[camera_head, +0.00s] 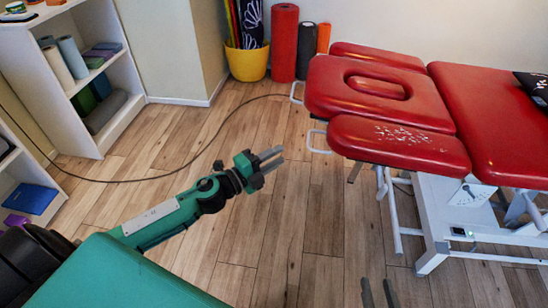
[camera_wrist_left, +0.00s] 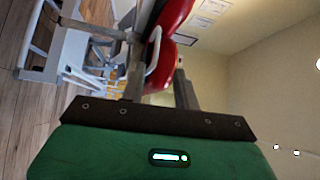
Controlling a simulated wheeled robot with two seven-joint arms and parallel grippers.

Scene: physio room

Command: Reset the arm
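My left arm, green and black, reaches in from the lower left of the head view. Its gripper (camera_head: 270,160) is held out above the wooden floor, left of the red treatment table (camera_head: 485,115). Its two grey fingers are apart with nothing between them. They also show in the left wrist view (camera_wrist_left: 160,88), spread, with the table's frame behind them. Only the two dark fingertips of my right gripper (camera_head: 378,293) show at the bottom of the head view. They are apart and empty; the rest of that arm is out of frame.
A white shelf (camera_head: 124,118) with rolls and blocks stands at the left. A yellow bucket (camera_head: 247,63) and a red roll (camera_head: 284,43) stand by the back wall. A black cable (camera_head: 150,178) crosses the floor. The floor (camera_head: 310,225) between shelf and table is otherwise clear.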

